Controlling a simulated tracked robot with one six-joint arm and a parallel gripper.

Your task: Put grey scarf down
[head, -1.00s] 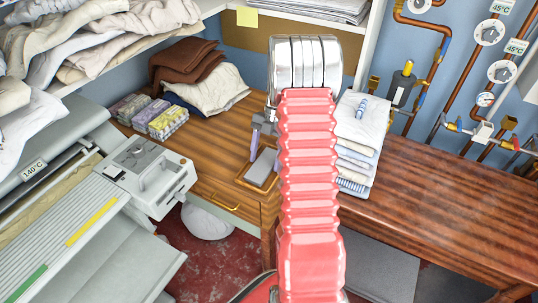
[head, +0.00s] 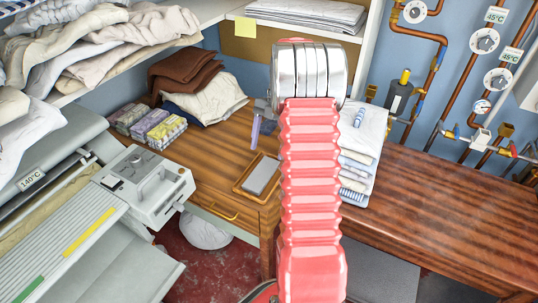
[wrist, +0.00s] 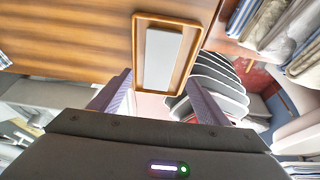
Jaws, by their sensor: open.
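A flat grey rectangle (head: 261,175), which looks like the folded grey scarf, lies inside a shallow wooden-rimmed tray (head: 241,188) on the wooden counter. In the wrist view the grey scarf (wrist: 162,60) looks pale and lies flat within the tray rim (wrist: 139,50). My gripper (head: 258,132) is above the tray, apart from the scarf, with one purple finger clear in the head view. In the wrist view my gripper (wrist: 158,83) has its two fingers spread with nothing between them. My red arm hides part of the counter right of the tray.
Folded bundles (head: 150,123), a cream cloth (head: 215,100) and brown cloths (head: 185,72) lie at the back left. A stack of folded linen (head: 360,150) stands right of my arm. The ironer (head: 150,185) is at left. The right counter (head: 440,205) is clear.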

